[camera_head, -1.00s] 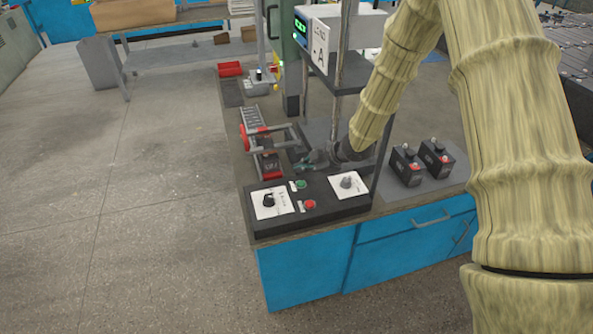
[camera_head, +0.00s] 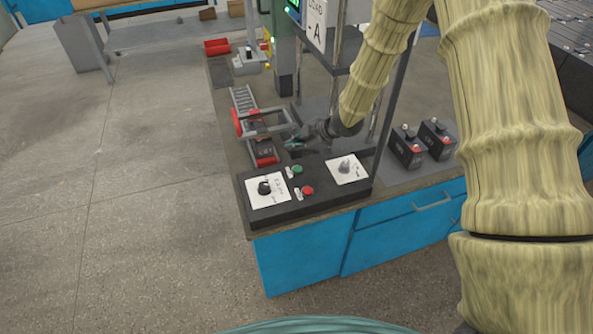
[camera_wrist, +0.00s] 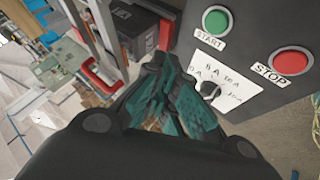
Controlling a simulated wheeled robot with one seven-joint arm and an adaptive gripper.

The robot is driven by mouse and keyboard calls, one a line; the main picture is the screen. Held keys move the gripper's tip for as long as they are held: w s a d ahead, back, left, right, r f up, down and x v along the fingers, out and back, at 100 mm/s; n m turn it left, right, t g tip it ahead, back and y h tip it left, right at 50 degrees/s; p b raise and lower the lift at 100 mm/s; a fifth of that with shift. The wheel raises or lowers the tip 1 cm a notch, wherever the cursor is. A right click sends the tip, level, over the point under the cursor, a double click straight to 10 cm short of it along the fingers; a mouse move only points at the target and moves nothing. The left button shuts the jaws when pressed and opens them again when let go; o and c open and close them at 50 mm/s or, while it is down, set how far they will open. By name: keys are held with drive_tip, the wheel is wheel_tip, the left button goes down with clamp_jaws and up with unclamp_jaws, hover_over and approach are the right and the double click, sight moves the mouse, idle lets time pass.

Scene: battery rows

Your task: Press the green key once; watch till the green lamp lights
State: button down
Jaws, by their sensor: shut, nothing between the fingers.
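The green key (camera_head: 297,169) is a round green button on the black control panel (camera_head: 313,207) at the bench's front. In the wrist view the green key (camera_wrist: 217,21) stands out of the panel above a START label. My gripper (camera_head: 294,144) is shut and empty, just behind the panel and apart from the green key. In the wrist view its teal-padded fingers (camera_wrist: 178,100) are together, below and left of the key.
A red STOP button (camera_wrist: 290,61) sits beside the green key. Dark knobs on white plates flank the buttons, one at the left (camera_head: 265,187). A conveyor with red ends (camera_head: 265,153) lies behind the panel. Two black batteries (camera_head: 407,149) stand to the right.

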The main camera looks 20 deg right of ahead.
sight(296, 170)
drive_tip(key=shift+s+f+b, duration=0.35)
drive_tip(key=shift+f+b, duration=0.4)
drive_tip(key=shift+f, duration=0.05)
wheel_tip(296, 170, down, 4)
drive_tip(key=b, duration=0.3)
drive_tip(key=shift+w, duration=0.1)
drive_tip(key=shift+f, duration=0.4)
drive_tip(key=shift+f+b, duration=0.25)
drive_tip(key=shift+b, duration=0.05)
drive_tip(key=shift+f, duration=0.1)
drive_tip(key=shift+f, duration=0.3)
drive_tip(key=shift+f+b, duration=0.35)
drive_tip(key=shift+f, duration=0.05)
idle(0.8)
drive_tip(key=shift+r, duration=0.1)
idle(0.4)
drive_tip(key=shift+r+p, duration=0.7)
drive_tip(key=shift+r, duration=0.05)
